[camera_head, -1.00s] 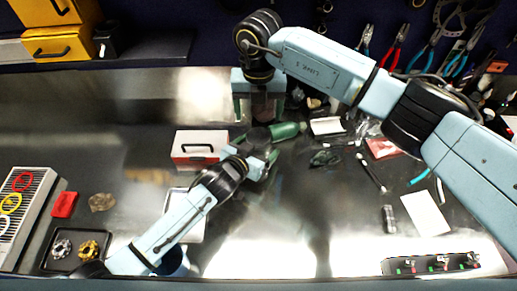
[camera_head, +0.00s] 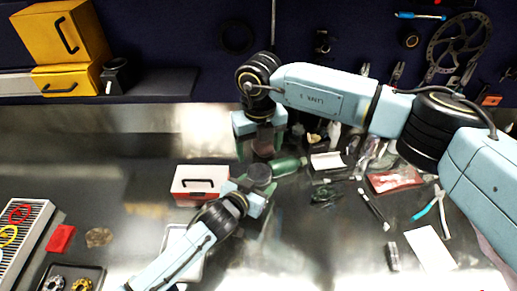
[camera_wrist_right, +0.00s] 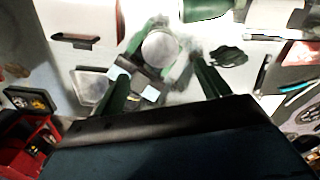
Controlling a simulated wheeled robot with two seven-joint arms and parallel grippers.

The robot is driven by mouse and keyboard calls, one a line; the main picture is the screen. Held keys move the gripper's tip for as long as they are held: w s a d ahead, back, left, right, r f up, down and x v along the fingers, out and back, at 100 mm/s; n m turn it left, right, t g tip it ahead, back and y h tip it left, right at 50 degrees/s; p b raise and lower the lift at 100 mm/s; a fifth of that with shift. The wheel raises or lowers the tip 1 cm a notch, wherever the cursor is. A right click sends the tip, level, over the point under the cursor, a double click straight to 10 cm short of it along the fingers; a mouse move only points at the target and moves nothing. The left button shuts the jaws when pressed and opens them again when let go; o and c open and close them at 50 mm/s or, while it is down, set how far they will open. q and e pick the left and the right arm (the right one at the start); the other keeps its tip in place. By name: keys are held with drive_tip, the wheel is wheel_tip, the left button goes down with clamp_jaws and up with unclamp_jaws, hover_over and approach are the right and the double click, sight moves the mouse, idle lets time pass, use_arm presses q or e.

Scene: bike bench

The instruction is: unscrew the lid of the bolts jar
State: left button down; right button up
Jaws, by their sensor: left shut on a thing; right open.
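The jar's round grey lid (camera_head: 259,173) shows in the head view near the middle of the bench. In the right wrist view the lid (camera_wrist_right: 160,48) is seen from above. My left gripper (camera_head: 257,188) is shut on the jar from the front; the jar's body is mostly hidden by the gripper and lid. My right gripper (camera_head: 260,150) points down over the jar, open and empty. In the right wrist view its two dark green fingers (camera_wrist_right: 160,82) are spread wide, with the lid beyond them and apart from them.
A red and white box (camera_head: 200,184) stands left of the jar. A green bottle (camera_head: 287,166) lies close on its right. Tools and small packets, including a red packet (camera_head: 394,180), clutter the right. A tray (camera_head: 40,270) with ring parts is front left. Bare bench lies between.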

sight(259, 172)
drive_tip(key=shift+f, duration=3.95)
drive_tip(key=c, duration=0.9)
drive_tip(key=o, duration=1)
wheel_tip(259, 172, up, 8)
drive_tip(key=shift+f, duration=0.1)
drive_tip(key=shift+c, duration=0.5)
drive_tip(key=shift+f, duration=3.9)
